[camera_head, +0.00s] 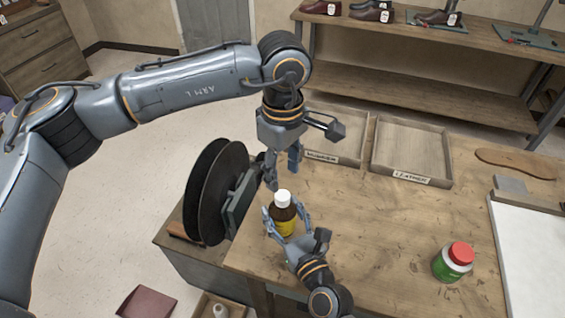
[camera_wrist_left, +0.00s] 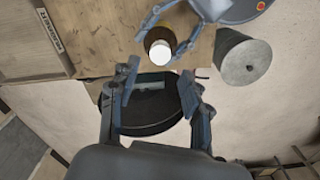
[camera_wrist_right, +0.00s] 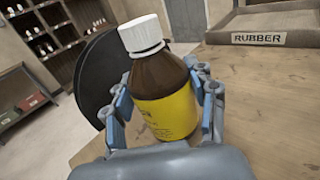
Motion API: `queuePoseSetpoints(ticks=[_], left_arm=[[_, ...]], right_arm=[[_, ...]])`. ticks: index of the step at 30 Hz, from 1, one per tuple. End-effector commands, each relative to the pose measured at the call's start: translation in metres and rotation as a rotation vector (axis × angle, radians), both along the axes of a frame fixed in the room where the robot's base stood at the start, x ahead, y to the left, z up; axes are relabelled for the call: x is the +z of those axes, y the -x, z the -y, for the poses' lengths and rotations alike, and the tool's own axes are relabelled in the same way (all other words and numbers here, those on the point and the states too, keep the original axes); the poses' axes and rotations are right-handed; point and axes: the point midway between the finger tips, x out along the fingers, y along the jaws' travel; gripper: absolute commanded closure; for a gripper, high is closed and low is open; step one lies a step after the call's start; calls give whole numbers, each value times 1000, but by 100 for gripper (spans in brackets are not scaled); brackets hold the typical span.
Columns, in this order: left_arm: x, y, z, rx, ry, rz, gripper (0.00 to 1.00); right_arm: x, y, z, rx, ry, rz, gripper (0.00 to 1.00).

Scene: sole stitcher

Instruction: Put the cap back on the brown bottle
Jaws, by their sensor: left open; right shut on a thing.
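The brown bottle (camera_head: 283,216) with a yellow label stands upright at the left edge of the workbench. The white cap (camera_head: 282,198) sits on top of its neck, and shows in line with the bottle in the right wrist view (camera_wrist_right: 141,34). No gap shows under it; whether it is screwed tight I cannot tell. My right gripper (camera_head: 286,222) is shut around the bottle's body, one finger on each side. My left gripper (camera_head: 282,168) is open and empty, above and behind the bottle. In the left wrist view the cap (camera_wrist_left: 160,52) lies just beyond its fingertips.
A black double disc (camera_head: 208,190) stands close left of the bottle. The rubber tray (camera_head: 337,160) and leather tray (camera_head: 413,178) lie at the back. A green jar with a red lid (camera_head: 455,262) stands right. The bench between is clear.

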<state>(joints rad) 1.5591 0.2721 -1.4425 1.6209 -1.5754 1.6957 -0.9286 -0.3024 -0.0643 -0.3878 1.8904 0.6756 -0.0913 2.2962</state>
Motion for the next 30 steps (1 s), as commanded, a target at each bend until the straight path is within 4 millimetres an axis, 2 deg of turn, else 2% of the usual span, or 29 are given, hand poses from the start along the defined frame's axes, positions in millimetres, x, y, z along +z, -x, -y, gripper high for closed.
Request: queuePoseSetpoints(ticks=[12,18,24,30], left_arm=[[8,0,0,904,0,-1,52],[11,0,-1,1286,-1,0,52],[13,0,-1,1511,-1,0,52],[13,0,-1,1573,0,-1,52]], right_arm=[[0,0,0,0,0,0,100],[0,0,0,0,0,1,100],[0,0,0,0,0,1,100],[0,0,0,0,0,1,100]])
